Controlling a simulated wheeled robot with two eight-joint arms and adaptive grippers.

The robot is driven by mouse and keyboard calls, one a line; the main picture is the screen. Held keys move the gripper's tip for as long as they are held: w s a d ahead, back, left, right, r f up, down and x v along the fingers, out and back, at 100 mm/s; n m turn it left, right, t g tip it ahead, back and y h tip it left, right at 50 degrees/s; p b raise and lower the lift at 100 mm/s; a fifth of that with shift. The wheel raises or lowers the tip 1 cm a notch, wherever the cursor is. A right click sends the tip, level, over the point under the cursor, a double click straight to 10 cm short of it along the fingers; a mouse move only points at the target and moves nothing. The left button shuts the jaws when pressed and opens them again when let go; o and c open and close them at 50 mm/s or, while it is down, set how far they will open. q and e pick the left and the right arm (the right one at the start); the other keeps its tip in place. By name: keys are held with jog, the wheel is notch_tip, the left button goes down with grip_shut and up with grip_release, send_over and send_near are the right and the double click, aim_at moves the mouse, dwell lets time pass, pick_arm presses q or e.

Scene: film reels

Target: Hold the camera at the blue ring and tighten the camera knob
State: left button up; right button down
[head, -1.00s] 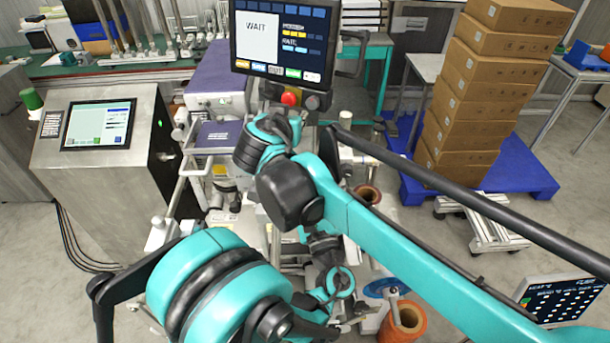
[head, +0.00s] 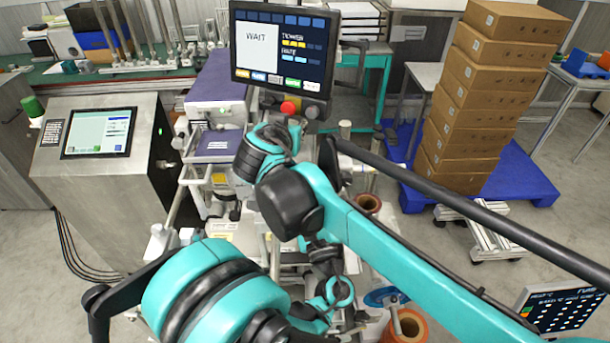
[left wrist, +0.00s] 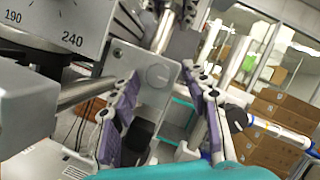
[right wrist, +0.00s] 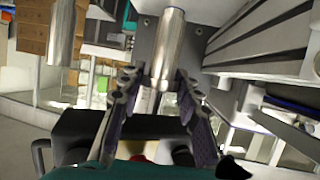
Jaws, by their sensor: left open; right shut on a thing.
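My right gripper (right wrist: 160,86) is shut on a bright metal cylinder (right wrist: 166,45), which stands out from a grey block between its purple-padded fingers. In the head view, the end of my right arm is just below the screen's red button (head: 289,107); its fingertips are not clear there. My left gripper (left wrist: 162,76) is open. A grey plate with a round knob (left wrist: 158,75) shows between and beyond its fingers; I cannot tell whether they touch it. A white cylinder with a blue band (left wrist: 284,132) is right of the left fingers. I cannot clearly identify the camera.
A screen reading WAIT (head: 280,50) stands above the right arm's end. A steel console (head: 103,133) is at left. Stacked cartons (head: 480,105) stand on a blue pallet (head: 525,178) at right. A dial scale (left wrist: 50,25) is close to the left gripper. Metal frames crowd the middle.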

pick_arm(q)
notch_tip(320, 180, up, 10)
jog(key=shift+f, duration=0.15)
dwell(0.3)
pick_arm(e)
jog(key=c, duration=1)
grip_release()
jog(key=p+v, duration=0.3)
jog(key=v, duration=0.2)
jog(key=shift+w+r, duration=0.1)
jog(key=shift+w, duration=0.05)
pick_arm(q)
notch_tip(320, 180, up, 4)
jog(key=shift+f, duration=0.25)
pick_arm(e)
jog(key=shift+s+r, duration=0.1)
jog(key=shift+s, duration=0.4)
pick_arm(q)
jog(key=shift+f+h, duration=0.15)
jog(key=shift+h, duration=0.15)
